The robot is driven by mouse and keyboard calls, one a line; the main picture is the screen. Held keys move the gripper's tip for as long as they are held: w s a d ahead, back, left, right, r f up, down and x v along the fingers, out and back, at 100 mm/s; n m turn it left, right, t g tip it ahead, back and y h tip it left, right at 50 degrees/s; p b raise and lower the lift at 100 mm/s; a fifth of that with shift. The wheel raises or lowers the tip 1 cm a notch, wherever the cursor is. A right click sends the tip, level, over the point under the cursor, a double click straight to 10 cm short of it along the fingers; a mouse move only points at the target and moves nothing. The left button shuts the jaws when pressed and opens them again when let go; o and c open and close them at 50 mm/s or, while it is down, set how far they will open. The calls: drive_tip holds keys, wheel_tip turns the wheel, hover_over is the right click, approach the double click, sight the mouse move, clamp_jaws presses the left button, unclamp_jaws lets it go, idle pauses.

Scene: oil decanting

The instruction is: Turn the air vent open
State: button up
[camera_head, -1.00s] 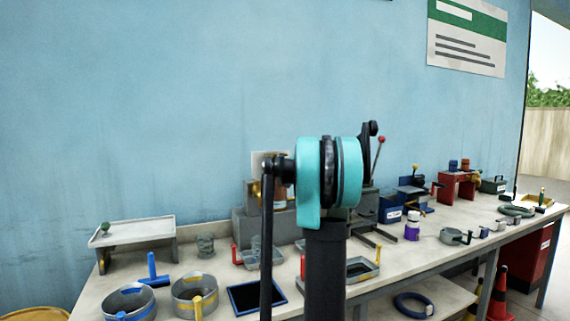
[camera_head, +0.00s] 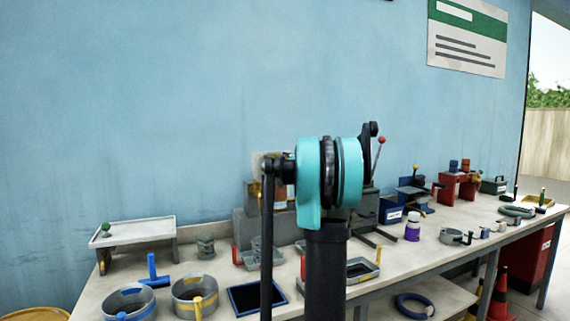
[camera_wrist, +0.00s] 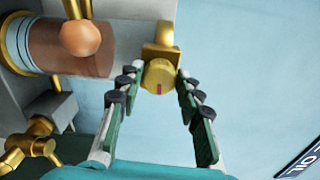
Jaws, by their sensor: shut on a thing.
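The air vent shows in the wrist view as a round brass knob (camera_wrist: 158,77) with a red mark on its face, below a brass fitting (camera_wrist: 163,38). My gripper (camera_wrist: 157,76) has its two fingertips on either side of the knob and is shut on it. The red mark runs roughly up and down in the wrist picture. In the head view my arm hides the gripper and the vent.
Left of the knob in the wrist view is a clear cylinder of brown liquid (camera_wrist: 75,55) with a copper-coloured ball handle (camera_wrist: 80,40) over it. A brass valve (camera_wrist: 30,147) sits lower left. The bench (camera_head: 215,268) carries pans (camera_head: 195,295) and a blue-handled tool (camera_head: 152,270).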

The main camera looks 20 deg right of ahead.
drive_tip(key=shift+m, duration=0.5)
drive_tip(key=o, duration=1.2)
drive_tip(key=shift+c, duration=0.2)
drive_tip(key=s, duration=1.2)
drive_tip(key=shift+d, duration=0.25)
